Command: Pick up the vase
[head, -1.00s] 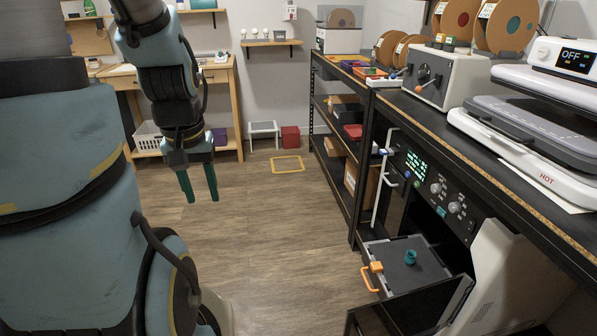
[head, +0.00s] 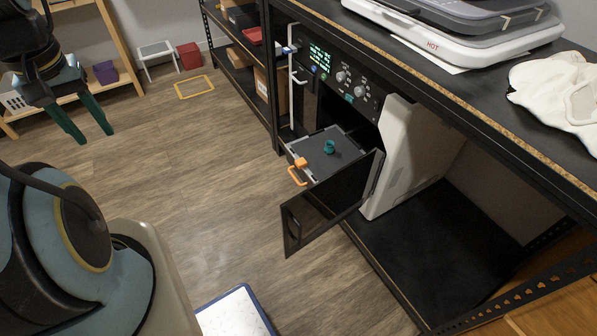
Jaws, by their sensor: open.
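A small teal vase (head: 329,147) stands on a grey build plate (head: 345,150) that is pulled out of a black machine under the workbench. The plate has an orange handle (head: 298,173) at its front left. My gripper (head: 85,138) hangs at the upper left with its two green fingers apart and nothing between them. It is well to the left of the vase, over open floor.
The machine's dark door (head: 330,205) stands open in front of the plate. The workbench (head: 470,100) overhangs it, with a white heat press (head: 440,40) and white cloth (head: 565,90) on top. Wooden floor (head: 215,170) between my gripper and the plate is clear.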

